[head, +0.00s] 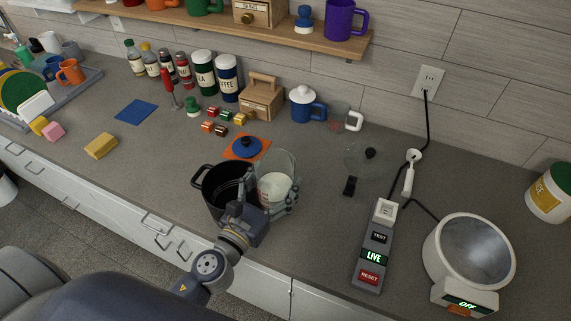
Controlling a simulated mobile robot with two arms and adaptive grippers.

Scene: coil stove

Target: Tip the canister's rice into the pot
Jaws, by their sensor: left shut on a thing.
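The clear canister (288,163) with white rice (274,186) in its lower part is near the middle of the head view, just right of the black pot (222,180). My left gripper (265,203) is shut on the canister from the near side. The canister looks close to upright, and I cannot tell whether it touches the counter. The pot is open and stands near the counter's front edge. My gripper hides part of its right side, and its inside is dark. My right gripper is not in view.
A blue lid (246,147) lies on an orange mat behind the pot. A power strip (374,255) reading LIVE and a grey bowl-shaped appliance (470,250) reading OFF stand on the right. A yellow sponge (101,146) lies left. The counter between sponge and pot is clear.

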